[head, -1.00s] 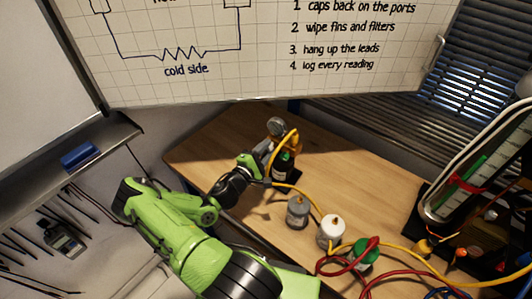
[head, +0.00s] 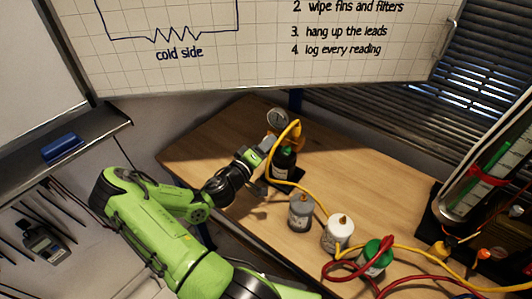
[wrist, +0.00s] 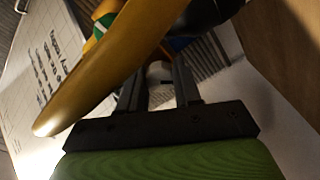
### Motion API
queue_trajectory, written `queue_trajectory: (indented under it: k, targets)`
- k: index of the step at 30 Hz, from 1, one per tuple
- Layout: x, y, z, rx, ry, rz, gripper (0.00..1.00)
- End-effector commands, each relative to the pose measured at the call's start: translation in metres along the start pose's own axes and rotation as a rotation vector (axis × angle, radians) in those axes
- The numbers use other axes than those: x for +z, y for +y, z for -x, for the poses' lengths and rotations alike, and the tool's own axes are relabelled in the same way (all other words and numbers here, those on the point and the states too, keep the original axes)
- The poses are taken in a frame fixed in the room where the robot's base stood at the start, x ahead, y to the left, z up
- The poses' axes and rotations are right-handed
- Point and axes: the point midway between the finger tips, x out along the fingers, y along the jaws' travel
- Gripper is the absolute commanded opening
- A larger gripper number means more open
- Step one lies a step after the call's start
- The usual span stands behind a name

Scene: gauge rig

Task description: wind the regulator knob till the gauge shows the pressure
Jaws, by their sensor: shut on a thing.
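The round gauge (head: 278,118) stands on top of the regulator on a dark bottle (head: 283,165) at the table's far end. Its face is too small to read. My gripper (head: 268,144) is at the regulator's left side, just below the gauge. In the wrist view, my gripper (wrist: 159,88) has its two dark fingers closed on a pale grey round knob (wrist: 160,72) with a dark mark. The regulator body behind is mostly hidden by the yellow hose, and the gauge face does not show in that view.
The yellow hose (head: 297,131) loops from the regulator past my gripper and crosses close before the wrist camera. A grey canister (head: 301,213), a white one (head: 338,235) and a green one (head: 375,258) stand nearer, with a red hose (head: 340,264).

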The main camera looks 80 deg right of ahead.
Motion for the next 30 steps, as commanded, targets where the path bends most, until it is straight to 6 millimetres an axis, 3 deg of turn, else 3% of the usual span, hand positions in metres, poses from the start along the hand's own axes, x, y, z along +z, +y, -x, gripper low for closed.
queue_trajectory:
  k: [18, 30]
  targets:
    - [0.0037, -0.0083, 0.0, -0.001, -0.001, -0.571, 0.03]
    - [0.0018, -0.0063, 0.0001, -0.003, -0.004, -0.787, 0.03]
